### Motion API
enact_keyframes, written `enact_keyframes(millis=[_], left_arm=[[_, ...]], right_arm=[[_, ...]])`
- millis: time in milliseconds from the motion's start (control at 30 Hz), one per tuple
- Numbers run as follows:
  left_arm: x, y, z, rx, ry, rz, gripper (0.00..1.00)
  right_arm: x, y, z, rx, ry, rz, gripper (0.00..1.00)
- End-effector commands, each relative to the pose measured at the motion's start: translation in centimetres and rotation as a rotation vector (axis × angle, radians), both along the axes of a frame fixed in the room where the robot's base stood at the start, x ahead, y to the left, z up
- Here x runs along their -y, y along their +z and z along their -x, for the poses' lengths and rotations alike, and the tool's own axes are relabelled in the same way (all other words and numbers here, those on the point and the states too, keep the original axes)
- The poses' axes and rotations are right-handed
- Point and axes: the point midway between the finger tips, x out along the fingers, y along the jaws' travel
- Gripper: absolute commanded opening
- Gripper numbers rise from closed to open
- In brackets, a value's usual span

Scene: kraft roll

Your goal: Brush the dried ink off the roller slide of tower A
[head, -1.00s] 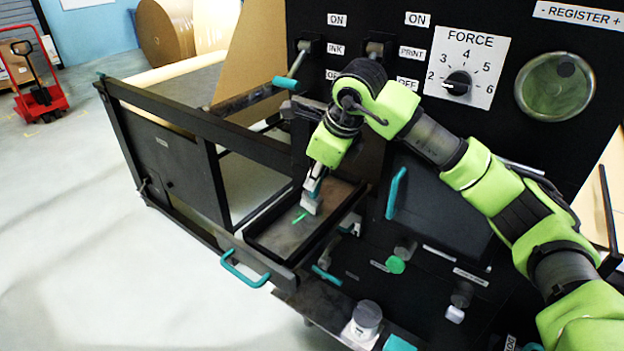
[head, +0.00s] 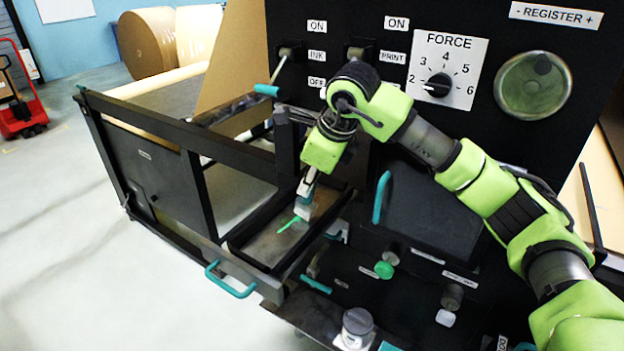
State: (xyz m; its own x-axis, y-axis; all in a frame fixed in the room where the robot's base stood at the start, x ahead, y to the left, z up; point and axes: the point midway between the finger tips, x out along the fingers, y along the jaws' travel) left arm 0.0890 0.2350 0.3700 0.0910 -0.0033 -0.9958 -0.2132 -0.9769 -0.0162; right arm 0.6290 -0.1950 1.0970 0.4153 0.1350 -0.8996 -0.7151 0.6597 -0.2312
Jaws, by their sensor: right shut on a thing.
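My right gripper (head: 309,182) reaches down over a shallow dark tray-like slide (head: 258,262) on the near side of the black machine. It is shut on what looks like a brush (head: 304,210), a small pale block with a bit of teal above it. The brush's lower end is at or just above the slide's floor; I cannot tell if it touches. A thin bright green strip (head: 288,224) shows on the slide's floor, just left of the brush. I cannot tell whether it is ink or an object. My left gripper is not in view.
A black side frame (head: 160,125) runs along the slide's left. A teal handle (head: 230,283) sticks out at the front, and another (head: 381,197) stands to the right. A grey-lidded jar (head: 357,325) stands below. The floor at left is clear up to a red pallet truck (head: 22,112).

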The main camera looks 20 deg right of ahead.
Motion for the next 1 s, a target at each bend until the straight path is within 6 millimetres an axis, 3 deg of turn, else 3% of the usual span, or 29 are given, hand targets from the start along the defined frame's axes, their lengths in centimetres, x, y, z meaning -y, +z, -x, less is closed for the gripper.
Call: enact_keyframes(millis=[1000], left_arm=[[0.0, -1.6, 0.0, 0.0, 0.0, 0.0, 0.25]], right_arm=[[-4.8, 0.0, 3.7, 0.0, 0.005, 0.0, 0.0]])
